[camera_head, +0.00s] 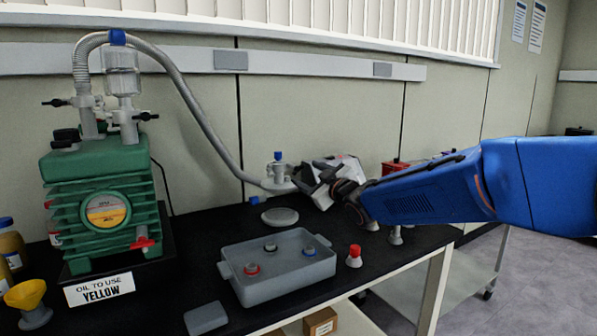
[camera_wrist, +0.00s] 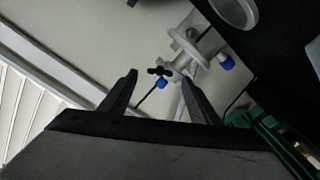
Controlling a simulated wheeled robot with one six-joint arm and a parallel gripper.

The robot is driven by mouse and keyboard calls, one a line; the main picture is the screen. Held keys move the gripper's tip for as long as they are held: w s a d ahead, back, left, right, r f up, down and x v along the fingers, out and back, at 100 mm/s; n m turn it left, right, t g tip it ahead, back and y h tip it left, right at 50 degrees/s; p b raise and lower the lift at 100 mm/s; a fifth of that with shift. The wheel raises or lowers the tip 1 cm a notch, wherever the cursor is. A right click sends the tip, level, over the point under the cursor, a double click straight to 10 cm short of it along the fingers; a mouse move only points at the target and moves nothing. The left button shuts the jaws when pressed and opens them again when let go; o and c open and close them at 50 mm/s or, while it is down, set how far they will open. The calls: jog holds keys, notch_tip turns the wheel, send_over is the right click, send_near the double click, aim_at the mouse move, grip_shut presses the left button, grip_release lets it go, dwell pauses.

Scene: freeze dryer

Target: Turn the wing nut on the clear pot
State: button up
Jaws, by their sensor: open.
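A clear pot (camera_head: 122,60) stands upright on the green pump at the left. Small black wing-shaped handles (camera_head: 145,116) sit on the fittings below it. My gripper (camera_head: 302,178) is far to the right of that pot, beside a pale metal fitting (camera_head: 278,183) with a blue cap. In the wrist view my gripper (camera_wrist: 160,90) is open and empty, its fingers spread. A black wing-shaped piece (camera_wrist: 160,71) and the metal fitting (camera_wrist: 190,55) show beyond the fingers, apart from them. I cannot tell which wing nut this is.
The green pump (camera_head: 105,190) stands on the black bench. A grey tray (camera_head: 285,285) with several small caps lies in front. A hose (camera_head: 185,85) arches from the pump to the metal fitting. A red-capped piece (camera_head: 354,256) stands right of the tray.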

aim_at(298, 168)
jog(key=shift+x, duration=3.2)
jog(key=c, duration=1.1)
jog(key=shift+o, duration=0.2)
jog(key=shift+m, duration=0.3)
jog(key=shift+m, duration=1.3)
jog(key=o, duration=1.1)
jog(key=shift+c, duration=0.2)
